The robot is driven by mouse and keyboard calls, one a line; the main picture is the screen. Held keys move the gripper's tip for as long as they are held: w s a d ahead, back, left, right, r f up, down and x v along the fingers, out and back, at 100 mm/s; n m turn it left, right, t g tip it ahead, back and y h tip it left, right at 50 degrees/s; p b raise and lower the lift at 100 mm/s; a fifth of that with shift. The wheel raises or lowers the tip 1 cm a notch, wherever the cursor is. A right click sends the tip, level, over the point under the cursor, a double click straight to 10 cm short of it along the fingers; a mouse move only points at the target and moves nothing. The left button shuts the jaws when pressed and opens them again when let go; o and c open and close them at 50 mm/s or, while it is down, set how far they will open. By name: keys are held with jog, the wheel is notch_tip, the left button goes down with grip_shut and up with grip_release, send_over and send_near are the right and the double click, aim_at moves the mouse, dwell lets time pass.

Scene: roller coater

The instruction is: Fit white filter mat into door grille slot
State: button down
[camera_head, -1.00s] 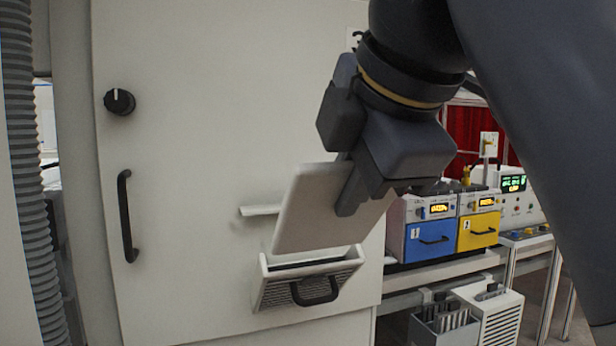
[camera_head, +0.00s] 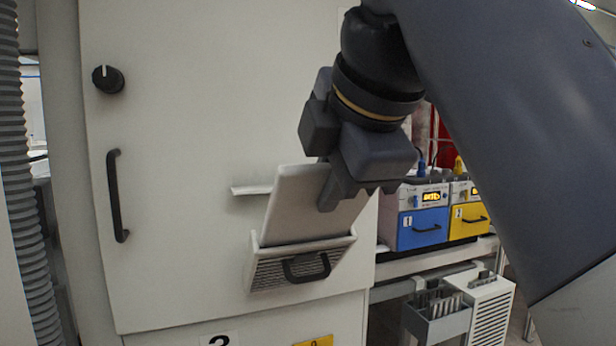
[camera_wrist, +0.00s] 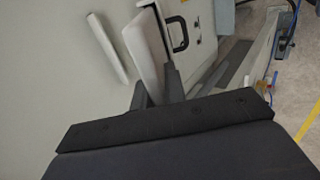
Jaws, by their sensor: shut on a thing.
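The white filter mat (camera_head: 299,208) is a flat pale panel, tilted, with its lower edge at the open top of the door grille slot (camera_head: 303,268). Its bottom edge is hidden behind the grille's front, so I cannot tell how deep it sits. My gripper (camera_head: 338,192) is shut on the mat's upper right part. The grille is tipped outward from the door and has a black handle. In the wrist view the mat (camera_wrist: 147,47) shows edge-on between my fingers (camera_wrist: 160,88), with the grille's handle beyond.
The white door (camera_head: 190,120) has a black knob (camera_head: 108,79), a long black handle (camera_head: 118,195) and a small ledge (camera_head: 251,190) left of the mat. Blue (camera_head: 421,229) and yellow (camera_head: 470,222) units stand right. A ribbed hose (camera_head: 20,180) hangs at the left edge.

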aim_at(303, 241)
jog(key=shift+w+a+f, duration=0.1)
jog(key=shift+w+f, duration=0.35)
jog(key=shift+f, duration=0.05)
jog(key=shift+p, duration=0.55)
dwell(1.5)
jog(key=shift+b+x, duration=1.8)
jog(key=shift+x, duration=3.45)
jog(key=c, duration=1.4)
grip_release()
jog(key=shift+f, duration=0.15)
jog(key=shift+o, duration=0.2)
jog(key=shift+w, duration=0.1)
